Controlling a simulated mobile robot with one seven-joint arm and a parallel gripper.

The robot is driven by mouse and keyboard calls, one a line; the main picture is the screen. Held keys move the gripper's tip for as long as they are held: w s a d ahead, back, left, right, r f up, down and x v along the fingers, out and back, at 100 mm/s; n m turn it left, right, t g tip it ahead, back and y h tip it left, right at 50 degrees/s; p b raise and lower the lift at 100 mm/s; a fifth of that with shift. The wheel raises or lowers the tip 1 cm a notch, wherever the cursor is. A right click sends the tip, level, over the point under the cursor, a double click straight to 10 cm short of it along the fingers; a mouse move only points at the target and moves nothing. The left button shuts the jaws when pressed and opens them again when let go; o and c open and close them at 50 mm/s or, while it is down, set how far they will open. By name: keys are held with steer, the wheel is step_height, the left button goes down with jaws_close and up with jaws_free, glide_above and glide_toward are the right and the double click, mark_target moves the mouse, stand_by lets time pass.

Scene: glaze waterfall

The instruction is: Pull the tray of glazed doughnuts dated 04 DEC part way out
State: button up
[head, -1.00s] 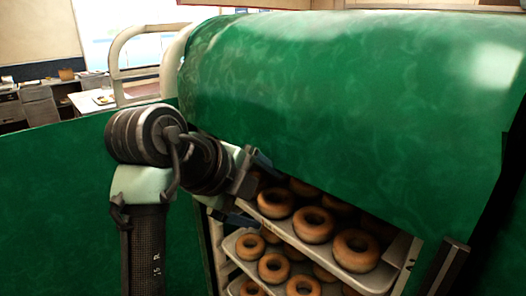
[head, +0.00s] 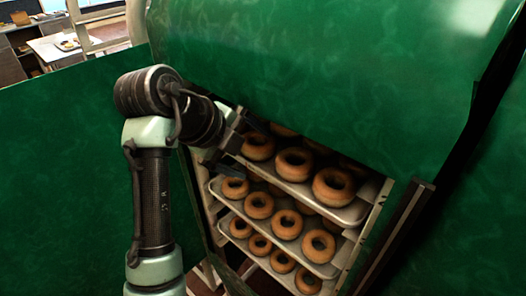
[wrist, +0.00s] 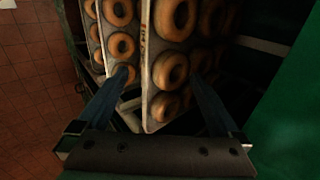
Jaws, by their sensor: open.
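Several trays of ring doughnuts sit one above another in a rack. The top visible tray (head: 352,216) has a pale metal rim, and a second tray (head: 318,268) lies below it. My gripper (head: 243,147) is open at the left front end of the top visible tray. In the wrist view, my gripper (wrist: 162,80) has its two fingers apart on either side of a tray's rim (wrist: 147,100). I cannot tell whether either finger touches it.
A green cover (head: 330,80) hangs over the rack's upper part, hiding the upper trays' backs. A green panel (head: 60,170) stands left of my arm. A dark rack post (head: 395,235) is at the right. The wrist view shows open tiled floor (wrist: 35,90) at left.

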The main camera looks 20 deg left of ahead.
mark_target(268, 162)
steer(key=p+x, duration=0.3)
steer(key=x, duration=0.4)
steer(key=shift+w+f, duration=0.15)
steer(key=shift+f, duration=0.05)
jaws_close()
